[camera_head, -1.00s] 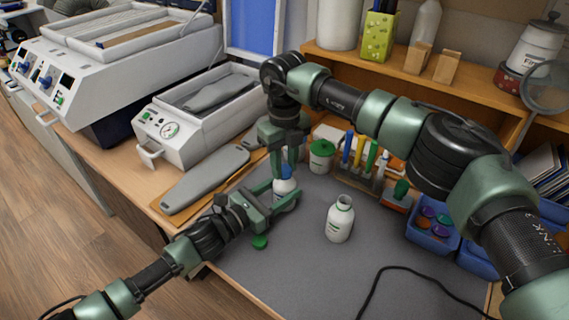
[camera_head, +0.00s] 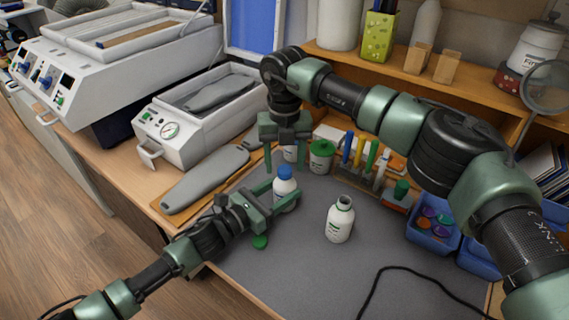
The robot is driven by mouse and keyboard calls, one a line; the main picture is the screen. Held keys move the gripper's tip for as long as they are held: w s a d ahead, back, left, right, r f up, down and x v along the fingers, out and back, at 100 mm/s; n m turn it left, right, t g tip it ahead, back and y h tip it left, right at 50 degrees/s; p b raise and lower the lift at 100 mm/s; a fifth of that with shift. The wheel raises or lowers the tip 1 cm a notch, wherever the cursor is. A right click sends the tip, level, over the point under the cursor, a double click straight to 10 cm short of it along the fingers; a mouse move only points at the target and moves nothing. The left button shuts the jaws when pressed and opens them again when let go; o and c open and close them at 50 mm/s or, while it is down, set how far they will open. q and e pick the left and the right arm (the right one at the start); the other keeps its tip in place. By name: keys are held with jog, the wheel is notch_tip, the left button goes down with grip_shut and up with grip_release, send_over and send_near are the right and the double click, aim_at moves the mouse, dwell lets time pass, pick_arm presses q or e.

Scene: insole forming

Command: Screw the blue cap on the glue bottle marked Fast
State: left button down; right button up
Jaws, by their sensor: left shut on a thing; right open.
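A white bottle (camera_head: 285,190) stands on the grey mat with the blue cap (camera_head: 285,172) on its mouth. I cannot read its label here. My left gripper (camera_head: 284,196) is shut around this bottle's body from the left. My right gripper (camera_head: 287,163) is open above and behind the blue cap, apart from it and pointing down. A second white bottle (camera_head: 340,222) stands uncapped to the right, its label too small to read. A green cap (camera_head: 260,241) lies on the mat in front of my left gripper.
A blue bin (camera_head: 433,229) sits to the right. A black cable (camera_head: 405,268) crosses the front mat. Grey insole forms (camera_head: 205,178) lie at left.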

aim_at(276, 194)
notch_tip(276, 194, up, 11)
dwell(0.3)
pick_arm(q)
jog(key=shift+c, duration=2.4)
grip_release()
jog(key=b+v, duration=0.1)
jog(key=v, duration=0.5)
jog(key=shift+s+a+f+b, duration=0.2)
jog(key=shift+a+b, duration=0.1)
jog(key=shift+b, duration=0.1)
jog(key=shift+s+a+r, duration=0.2)
jog(key=shift+s+a, duration=0.2)
pick_arm(e)
jog(key=shift+f, duration=0.95)
